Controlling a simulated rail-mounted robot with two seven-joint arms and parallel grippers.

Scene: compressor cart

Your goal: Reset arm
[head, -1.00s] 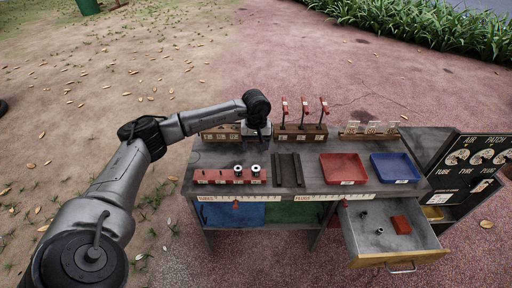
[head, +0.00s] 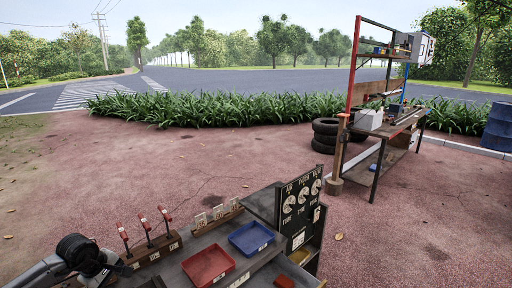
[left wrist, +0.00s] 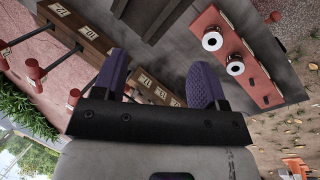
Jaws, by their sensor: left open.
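My left arm comes in from the lower left of the head view, and its wrist is over the left side of the cart top (head: 180,268). In the left wrist view my left gripper (left wrist: 160,82) has its two dark fingers apart with nothing between them. Below it are a wooden rack with numbered labels (left wrist: 90,32) and a red block (left wrist: 235,55) holding two pale round fittings. The fingers appear apart from both. My right gripper is not in view.
A red tray (head: 208,265) and a blue tray (head: 251,238) sit on the cart. Red-handled tools (head: 143,222) stand upright in a rack. A black gauge board (head: 299,203) stands at the cart's right. A workbench (head: 385,130) and tyres (head: 326,134) are farther back.

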